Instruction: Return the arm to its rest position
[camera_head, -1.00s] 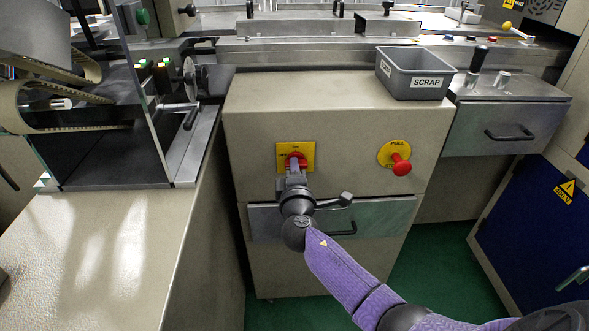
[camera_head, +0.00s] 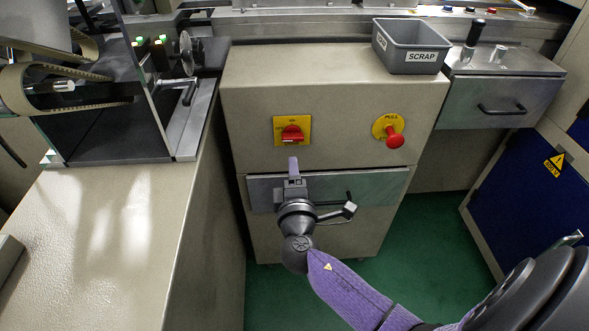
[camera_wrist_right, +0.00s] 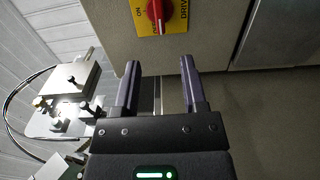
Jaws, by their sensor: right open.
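My right gripper (camera_head: 294,168) is in front of the grey cabinet, below the red rotary switch (camera_head: 292,133) on its yellow plate, apart from it. In the right wrist view its two fingers (camera_wrist_right: 160,85) are spread with nothing between them. The red switch knob (camera_wrist_right: 158,12) shows at the top of that view, beyond the fingertips. The purple-sleeved right arm comes in from the lower right in the head view. My left gripper is not in view.
The cabinet (camera_head: 340,85) carries a red pull button (camera_head: 394,138) and a drawer (camera_head: 385,183) behind the gripper. A grey SCRAP bin (camera_head: 411,60) sits on top. A bench (camera_head: 110,220) stands at left and a blue cabinet (camera_head: 525,180) at right. Green floor lies between.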

